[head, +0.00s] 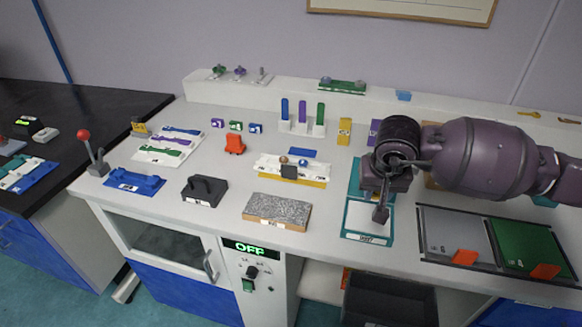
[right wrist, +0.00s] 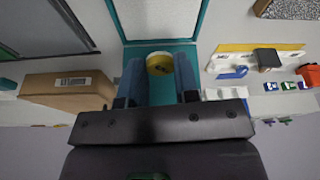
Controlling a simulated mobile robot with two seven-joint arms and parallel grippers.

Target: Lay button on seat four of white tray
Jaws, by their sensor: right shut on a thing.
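A round yellow button (right wrist: 160,65) with a dark mark sits between the blue fingers of my right gripper (right wrist: 161,80) in the right wrist view. The gripper is shut on it. In the head view, my right gripper (head: 381,212) hangs over a teal-framed white plate (head: 364,217), and the button cannot be made out. A white tray (head: 318,172) with a yellow front strip stands left of the gripper, apart from it. It carries small round pieces and a dark block. Its seat numbers are too small to read. My left gripper is not in view.
A speckled slab (head: 276,212) and a black block (head: 204,190) lie at the front. An upright rack (head: 302,126) with coloured tubes stands behind the tray. Grey (head: 455,232) and green (head: 523,243) plates lie at right. A cardboard box (right wrist: 68,91) is beside the gripper.

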